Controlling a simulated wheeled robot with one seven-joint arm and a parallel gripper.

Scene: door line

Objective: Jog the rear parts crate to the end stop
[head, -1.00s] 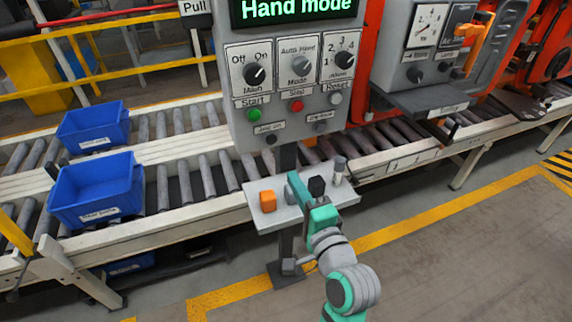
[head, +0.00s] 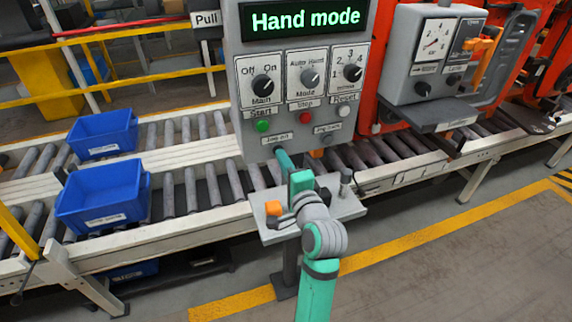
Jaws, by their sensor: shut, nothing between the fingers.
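The rear blue parts crate (head: 103,133) sits on the far roller line at the left. A second blue crate (head: 103,195) sits on the near roller line in front of it. The control panel (head: 241,165) has a screen (head: 306,17) reading "Hand mode". Under its knobs are a green Start, a red Stop and a white Reset button. Below are two labelled jog buttons; the left label (head: 277,138) seems to read "Jog on". My gripper (head: 281,156) is shut and empty, its tip at the left jog button, which it hides. I cannot tell whether it touches.
A small shelf (head: 345,208) under the panel carries an orange block (head: 273,208), a dark block and a grey post, close around my arm. A grey gauge box (head: 432,55) stands at the right. Yellow rails (head: 120,33) run behind the lines. The front floor is clear.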

